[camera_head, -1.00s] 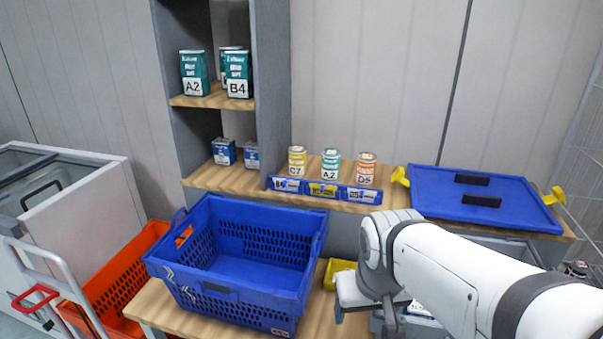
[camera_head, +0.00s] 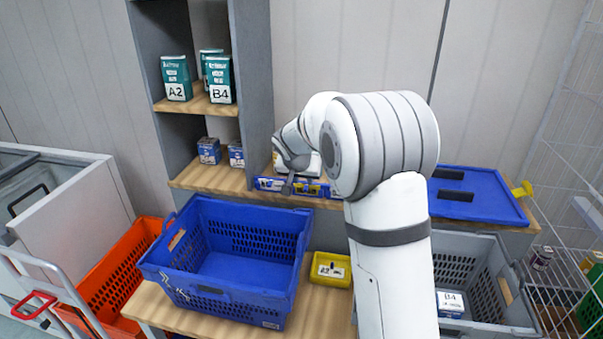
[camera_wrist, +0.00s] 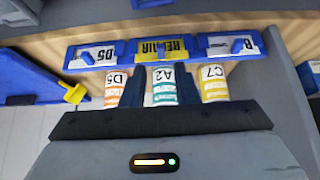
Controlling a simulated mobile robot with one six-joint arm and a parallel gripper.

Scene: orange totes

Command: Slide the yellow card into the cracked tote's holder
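The yellow card (camera_wrist: 172,48), lettered REPAIR, sits in the middle of three blue holders on the wooden ledge. In the head view, part of the yellow card (camera_head: 313,190) shows beside my wrist. My gripper (camera_wrist: 163,76) is open and empty. Its dark fingers are apart in front of the yellow card, with the A2 can showing between them. The blue tote (camera_head: 290,285) on the wooden bench has white crack-like marks (camera_head: 180,294) on its front left wall. A darker blue piece (camera_head: 207,289) shows on its front wall; I cannot tell if it is the holder.
Cans D5 (camera_wrist: 119,88), A2 (camera_wrist: 164,84) and C7 (camera_wrist: 213,82) stand close by the fingers. A blue lid (camera_head: 475,205) lies at right. A yellow bin (camera_head: 331,270) and a grey tote (camera_head: 490,250) holding a B4 box stand right of the blue tote. A shelf upright (camera_head: 252,90) stands left.

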